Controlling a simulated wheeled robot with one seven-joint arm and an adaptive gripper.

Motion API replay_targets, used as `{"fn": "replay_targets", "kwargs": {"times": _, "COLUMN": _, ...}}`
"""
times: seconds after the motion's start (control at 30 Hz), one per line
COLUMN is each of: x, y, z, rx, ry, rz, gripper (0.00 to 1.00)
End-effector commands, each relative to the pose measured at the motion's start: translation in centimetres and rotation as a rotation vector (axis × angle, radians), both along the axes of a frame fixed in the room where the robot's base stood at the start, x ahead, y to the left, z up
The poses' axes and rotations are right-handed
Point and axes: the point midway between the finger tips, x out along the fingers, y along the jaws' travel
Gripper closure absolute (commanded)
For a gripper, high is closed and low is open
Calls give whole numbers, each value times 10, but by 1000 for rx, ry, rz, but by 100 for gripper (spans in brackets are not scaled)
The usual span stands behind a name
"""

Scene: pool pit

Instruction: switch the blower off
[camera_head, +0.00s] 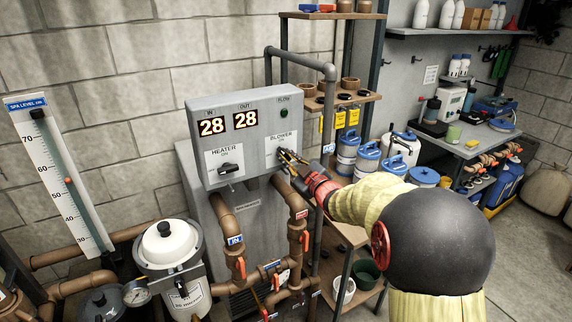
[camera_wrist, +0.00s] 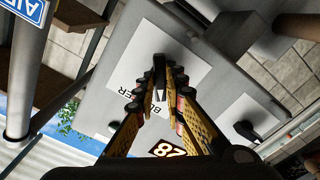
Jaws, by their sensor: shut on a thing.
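The grey control box (camera_head: 202,115) hangs at the centre left in the head view. Its right side has a white plate marked BLOWER (camera_head: 281,138), which also shows tilted in the wrist view (camera_wrist: 188,62). My gripper (camera_head: 286,157) reaches this plate from the lower right. In the wrist view its fingers (camera_wrist: 158,82) are shut on the dark blower knob (camera_wrist: 159,62). The fingers hide the knob in the head view. I cannot tell the knob's setting from these frames.
The heater knob (camera_head: 231,169) is on the same panel to the left, and it shows in the wrist view (camera_wrist: 246,131). Both displays read 28.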

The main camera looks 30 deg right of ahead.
Motion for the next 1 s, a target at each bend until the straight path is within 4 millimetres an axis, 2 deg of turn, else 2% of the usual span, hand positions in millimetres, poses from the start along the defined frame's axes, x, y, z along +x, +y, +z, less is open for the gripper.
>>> {"fn": "replay_targets", "kwargs": {"times": 1.0, "x": 0, "y": 1, "z": -4, "rx": -693, "ry": -25, "rz": 1, "gripper": 100}}
